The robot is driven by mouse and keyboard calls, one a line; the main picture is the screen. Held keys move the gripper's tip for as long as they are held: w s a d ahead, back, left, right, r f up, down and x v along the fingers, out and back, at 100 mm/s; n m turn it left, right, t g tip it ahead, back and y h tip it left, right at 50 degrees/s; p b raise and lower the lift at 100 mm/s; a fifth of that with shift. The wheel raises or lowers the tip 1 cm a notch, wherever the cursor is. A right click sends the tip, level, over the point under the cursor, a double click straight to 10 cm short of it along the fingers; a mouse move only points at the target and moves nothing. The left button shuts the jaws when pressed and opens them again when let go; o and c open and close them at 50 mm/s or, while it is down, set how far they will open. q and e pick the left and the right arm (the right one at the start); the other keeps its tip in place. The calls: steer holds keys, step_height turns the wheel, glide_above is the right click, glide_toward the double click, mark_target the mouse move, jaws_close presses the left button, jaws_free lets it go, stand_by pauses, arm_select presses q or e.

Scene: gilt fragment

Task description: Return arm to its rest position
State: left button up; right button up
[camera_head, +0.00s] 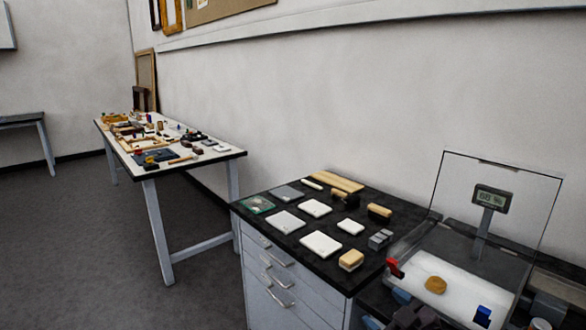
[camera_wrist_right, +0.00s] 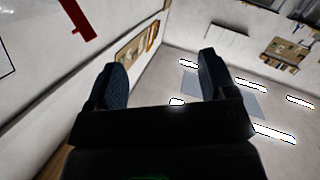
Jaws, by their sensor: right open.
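My right gripper (camera_head: 387,309) is low in the head view, at the bottom edge right of the middle, its dark body and blue-grey fingers partly cut off. In the right wrist view the gripper (camera_wrist_right: 158,65) shows two dark blue fingers wide apart with nothing between them. Beyond the fingers that view shows walls and ceiling lights, tilted. My left gripper is not in view.
A clear-lidded case (camera_head: 460,262) with a white floor stands right, holding a tan lump (camera_head: 435,285) and a blue block (camera_head: 483,316). A red item (camera_head: 395,268) is at its left edge. A black-topped cabinet (camera_head: 272,223) bears tiles and brushes. A cluttered table (camera_head: 230,153) stands farther back.

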steer(key=s+d+f+m+g+h, duration=0.1)
steer(key=s+d+f+m+h, duration=0.2)
steer(key=s+f, duration=0.8)
steer(key=s+d+f+m+g+h, duration=0.2)
steer(key=s+d+f+m+h, duration=0.2)
steer(key=s+f, duration=0.8)
steer(key=shift+s+d+m, duration=0.8)
steer(key=shift+s+d, duration=0.2)
steer(key=shift+d, duration=0.05)
